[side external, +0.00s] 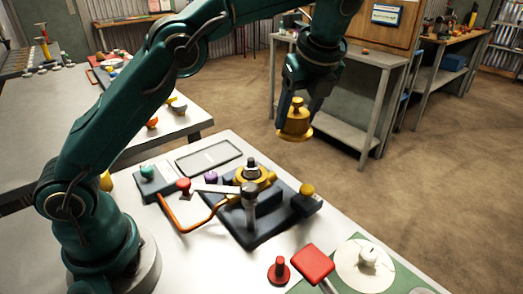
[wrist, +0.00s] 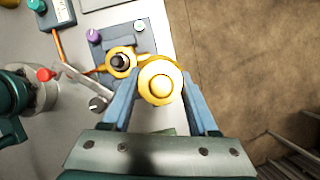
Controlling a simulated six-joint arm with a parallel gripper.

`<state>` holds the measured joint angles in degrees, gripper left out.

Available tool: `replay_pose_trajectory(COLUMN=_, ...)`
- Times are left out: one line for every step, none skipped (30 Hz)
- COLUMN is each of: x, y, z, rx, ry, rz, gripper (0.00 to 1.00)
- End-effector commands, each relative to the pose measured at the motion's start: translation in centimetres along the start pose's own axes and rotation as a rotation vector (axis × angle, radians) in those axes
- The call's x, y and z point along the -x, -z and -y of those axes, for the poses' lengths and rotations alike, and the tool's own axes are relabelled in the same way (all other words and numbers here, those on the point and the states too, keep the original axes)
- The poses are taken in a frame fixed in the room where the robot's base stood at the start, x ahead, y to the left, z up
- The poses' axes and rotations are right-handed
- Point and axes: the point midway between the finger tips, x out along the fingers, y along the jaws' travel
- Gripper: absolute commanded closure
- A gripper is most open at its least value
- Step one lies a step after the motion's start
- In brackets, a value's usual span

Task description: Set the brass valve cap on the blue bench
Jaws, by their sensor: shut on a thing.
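My gripper (side external: 297,106) is shut on the brass valve cap (side external: 295,124), a gold-coloured piece with a wide lower flange. It is held upright in the air, beyond the right edge of the white work table in the side view. In the wrist view the cap (wrist: 160,84) sits between the two blue fingers of my gripper (wrist: 161,98). A brass valve body (side external: 256,177) with a dark stem stands on a dark base plate (side external: 262,227); it also shows in the wrist view (wrist: 120,62).
A grey bench (side external: 338,58) stands behind the cap, its upper top mostly clear. Another grey bench (side external: 95,105) at left carries small coloured parts. The white table (side external: 150,232) holds an orange hose (side external: 185,228), knobs and a red block (side external: 313,264). Bare brown floor lies at right.

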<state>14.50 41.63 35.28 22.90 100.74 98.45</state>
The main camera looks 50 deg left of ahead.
Motion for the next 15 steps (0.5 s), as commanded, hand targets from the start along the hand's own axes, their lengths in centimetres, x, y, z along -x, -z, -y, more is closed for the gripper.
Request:
replay_pose_trajectory(x=-0.2, y=1.7, z=0.8, rx=-0.025, ry=0.007, rz=0.000, gripper=1.00)
replay_pose_trajectory(x=-0.2, y=2.6, z=1.1, rx=-0.037, ry=0.012, rz=0.000, gripper=1.00)
replay_pose_trajectory(x=-0.3, y=4.0, z=1.6, rx=-0.054, ry=0.019, rz=0.000, gripper=1.00)
replay_pose_trajectory(x=-0.4, y=5.0, z=1.9, rx=-0.071, ry=0.025, rz=0.000, gripper=1.00)
replay_pose_trajectory(x=-0.5, y=5.9, z=2.1, rx=-0.086, ry=0.032, rz=0.000, gripper=1.00)
replay_pose_trajectory(x=-0.6, y=7.2, z=2.4, rx=-0.108, ry=0.042, rz=0.000, gripper=1.00)
replay_pose_trajectory(x=-0.7, y=8.1, z=2.5, rx=-0.127, ry=0.049, rz=0.001, gripper=1.00)
replay_pose_trajectory(x=-0.8, y=8.9, z=2.6, rx=-0.146, ry=0.056, rz=0.001, gripper=1.00)
replay_pose_trajectory(x=-1.0, y=10.1, z=2.7, rx=-0.171, ry=0.066, rz=0.001, gripper=1.00)
replay_pose_trajectory(x=-1.1, y=10.9, z=2.8, rx=-0.187, ry=0.073, rz=0.001, gripper=1.00)
replay_pose_trajectory(x=-1.2, y=11.6, z=2.8, rx=-0.202, ry=0.080, rz=0.001, gripper=1.00)
replay_pose_trajectory(x=-1.4, y=12.0, z=2.7, rx=-0.210, ry=0.084, rz=0.001, gripper=1.00)
replay_pose_trajectory(x=-1.4, y=12.4, z=2.7, rx=-0.218, ry=0.088, rz=0.001, gripper=1.00)
replay_pose_trajectory(x=-1.5, y=12.7, z=2.6, rx=-0.223, ry=0.090, rz=0.001, gripper=1.00)
replay_pose_trajectory(x=-1.6, y=13.0, z=2.6, rx=-0.228, ry=0.095, rz=0.001, gripper=1.00)
